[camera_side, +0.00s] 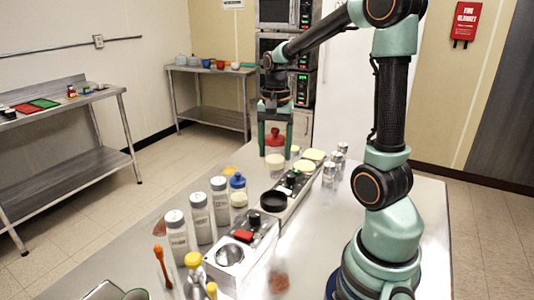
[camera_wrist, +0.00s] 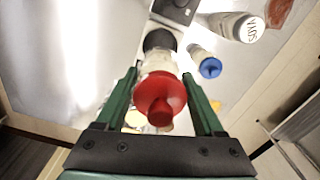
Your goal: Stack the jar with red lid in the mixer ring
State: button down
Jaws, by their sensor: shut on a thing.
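The jar with red lid (camera_side: 275,158) is upright between the two green fingers of my gripper (camera_side: 276,152), above the back part of the steel table. Its body is clear with pale contents. In the wrist view, the red lid (camera_wrist: 160,97) lies between the fingers of my gripper (camera_wrist: 161,74), which are shut on the jar. A grey box with a red switch stands nearer the camera; its top has a round metal recess (camera_side: 230,256). A black round ring (camera_side: 273,201) sits just behind it. I cannot tell which of these is the mixer ring.
Several white-capped shakers (camera_side: 200,217) and a blue-capped jar (camera_side: 238,190) stand left of the box. A yellow-capped bottle (camera_side: 194,272) is in front. Small metal-topped shakers (camera_side: 330,174) stand at the right.

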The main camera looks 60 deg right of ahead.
notch_tip(320, 180, down, 11)
jog(key=shift+f, duration=0.1)
dwell(0.4)
jog(key=shift+f, duration=0.35)
grip_release()
notch_tip(320, 180, up, 12)
jog(key=shift+f, duration=0.25)
jog(key=shift+r, duration=0.6)
jog(key=s+a+r+n+t, duration=0.1)
jog(key=a+r+n+t, duration=0.1)
jog(key=a+n, duration=0.5)
jog(key=s+a+r+n+t, duration=0.1)
jog(key=a+r+n+t, duration=0.2)
jog(key=a+n, duration=0.5)
jog(key=shift+a+t, duration=0.3)
jog(key=shift+a, duration=0.95)
jog(key=shift+r, duration=0.1)
